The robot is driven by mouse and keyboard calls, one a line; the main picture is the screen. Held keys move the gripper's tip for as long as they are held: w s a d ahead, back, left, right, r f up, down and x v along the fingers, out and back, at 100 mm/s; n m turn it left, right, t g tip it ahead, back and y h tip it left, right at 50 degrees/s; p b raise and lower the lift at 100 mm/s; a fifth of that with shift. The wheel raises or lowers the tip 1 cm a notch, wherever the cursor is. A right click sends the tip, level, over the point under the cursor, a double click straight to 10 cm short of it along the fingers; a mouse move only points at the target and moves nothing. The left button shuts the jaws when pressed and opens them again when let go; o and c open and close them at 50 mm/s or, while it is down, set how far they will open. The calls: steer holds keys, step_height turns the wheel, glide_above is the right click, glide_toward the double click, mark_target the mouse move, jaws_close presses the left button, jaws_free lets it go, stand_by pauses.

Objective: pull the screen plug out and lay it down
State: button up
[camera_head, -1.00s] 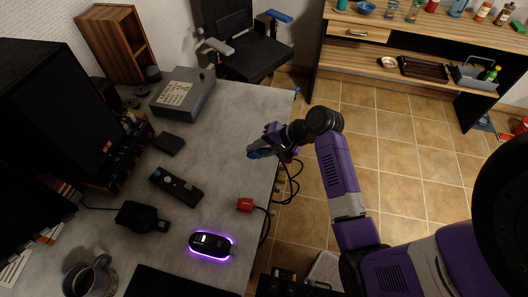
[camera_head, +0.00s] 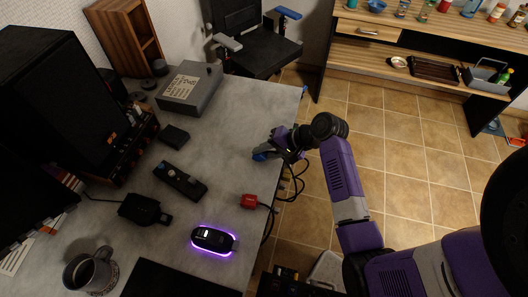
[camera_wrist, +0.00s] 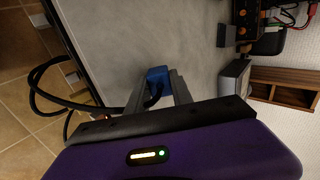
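A blue plug (camera_wrist: 157,76) with a black cable sits between the two fingers of my gripper (camera_wrist: 157,90), which look closed on its sides. In the head view the gripper (camera_head: 264,155) is low at the right edge of the grey desk (camera_head: 235,110), with the blue plug (camera_head: 259,156) at its tips. Whether the plug touches the desk top I cannot tell. It is not in any socket that I can see. A red plug (camera_head: 249,201) lies on the desk near the same edge, its black cable running over the edge. No label shows which plug is the screen's.
A glowing mouse (camera_head: 213,240), a long black block (camera_head: 180,181), a small black box (camera_head: 173,136) and a grey box (camera_head: 189,88) lie on the desk. A mug (camera_head: 86,271) stands at lower left. Desk top around the gripper is mostly clear. Loose black cables (camera_head: 290,185) hang past the edge.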

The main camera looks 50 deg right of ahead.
steer(key=o, duration=0.4)
steer(key=shift+o, duration=0.2)
steer(key=shift+f, duration=0.1)
steer(key=v, duration=0.8)
steer(key=shift+w, duration=0.1)
stand_by(0.4)
